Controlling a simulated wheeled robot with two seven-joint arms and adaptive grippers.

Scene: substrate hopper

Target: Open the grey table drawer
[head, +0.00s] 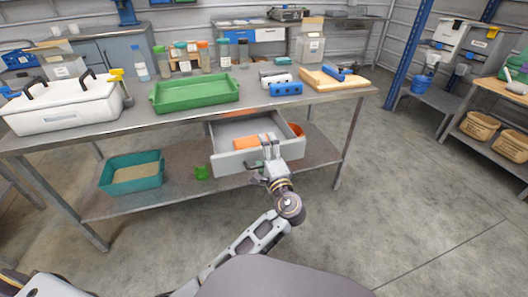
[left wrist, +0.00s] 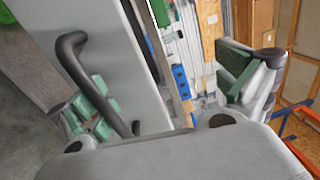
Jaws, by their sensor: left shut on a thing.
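The grey table drawer (head: 228,162) hangs under the workbench and is pulled out, with its inside showing. An orange cylinder-like thing (head: 249,142) lies in it, and another orange thing shows at its right side. My left gripper (head: 270,150) is at the right half of the drawer front, shut on the drawer. In the left wrist view the drawer front (left wrist: 115,40) and its dark curved handle (left wrist: 78,60) lie close by the green-padded fingers. The exact contact is hard to make out. My right gripper is not in view.
The workbench top (head: 140,122) carries a white case (head: 65,105), a green tray (head: 195,93), bottles and a wooden board (head: 335,80). A teal bin (head: 132,173) and a small green cup (head: 202,172) stand on the lower shelf. The floor in front is clear.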

